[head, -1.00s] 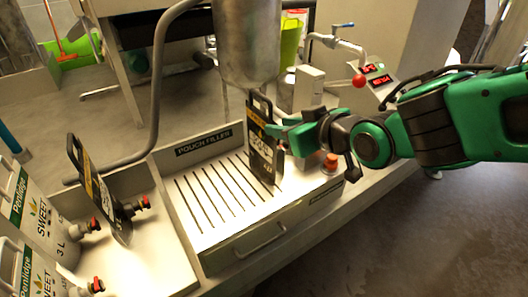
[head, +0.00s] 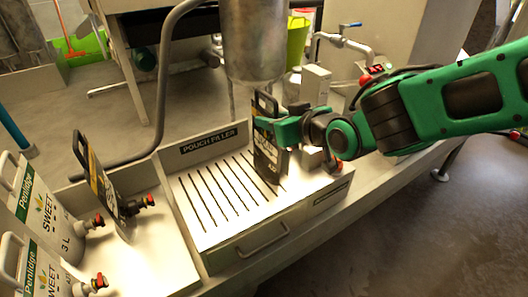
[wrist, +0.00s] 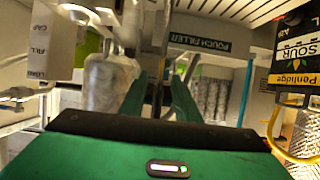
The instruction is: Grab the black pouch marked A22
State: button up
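A black pouch (head: 268,150) with a top handle stands upright on the slotted pouch filler tray (head: 205,215), under the metal cylinder. Its small lettering is too blurred to read as A22. My gripper (head: 278,128) is at the pouch's right side in the head view and partly covers it. In the wrist view my two green fingers (wrist: 160,98) are apart, with a thin dark upright edge, seemingly the pouch, between them and gaps at both sides. A second black pouch (head: 98,182) leans at the left; a black pouch marked SOUR (wrist: 296,45) shows at right in the wrist view.
White Penlidge Sweet pouches (head: 42,215) stand at far left. The metal cylinder (head: 255,50) hangs close above the pouch. A pipe with a blue-handled tap (head: 345,38) and a pale box (head: 315,85) stand behind my gripper.

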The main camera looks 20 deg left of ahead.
jog(key=shift+w+a+f, duration=0.85)
jog(key=shift+f, duration=0.05)
jog(key=shift+x, duration=0.85)
grip_shut()
